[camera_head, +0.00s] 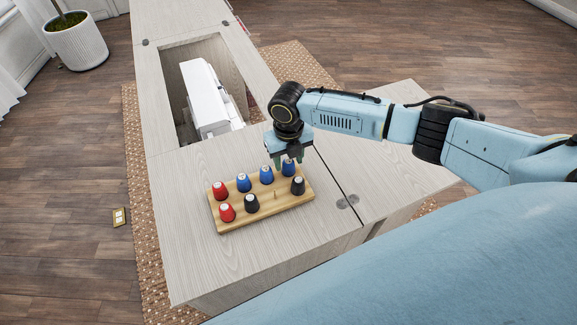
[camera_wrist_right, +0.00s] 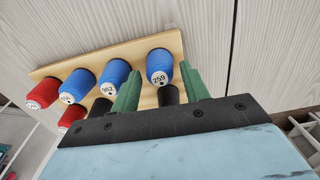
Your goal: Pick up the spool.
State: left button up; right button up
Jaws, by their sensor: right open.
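The wooden spool rack (camera_head: 235,225) holds red, blue and black spools of thread on the cabinet top. My right gripper (camera_head: 290,160) is open and points down at the rack's back right end. A blue spool marked 259 (camera_wrist_right: 159,66) shows between its two green fingers (camera_wrist_right: 161,89) in the wrist view, with no clear contact. The same blue spool is in the head view (camera_head: 288,170), partly covered by the gripper. Other blue spools (camera_head: 266,175) (camera_head: 243,183) stand to its left. My left gripper is out of view.
Red spools (camera_head: 220,190) (camera_head: 228,212) stand at the rack's left end. Black spools (camera_head: 251,204) (camera_head: 298,186) are in the front row, with a bare peg (camera_head: 275,195) between them. A white sewing machine (camera_head: 205,98) sits in the cabinet opening behind. The cabinet top (camera_head: 285,255) is clear in front.

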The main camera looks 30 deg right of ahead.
aim_at(288, 162)
notch_tip(288, 162, down, 2)
jog(key=shift+f, duration=0.1)
jog(key=c, duration=0.7)
jog(key=shift+c, duration=0.2)
notch_tip(288, 162, up, 10)
jog(key=shift+r+p, duration=0.1)
jog(key=shift+p, duration=0.4)
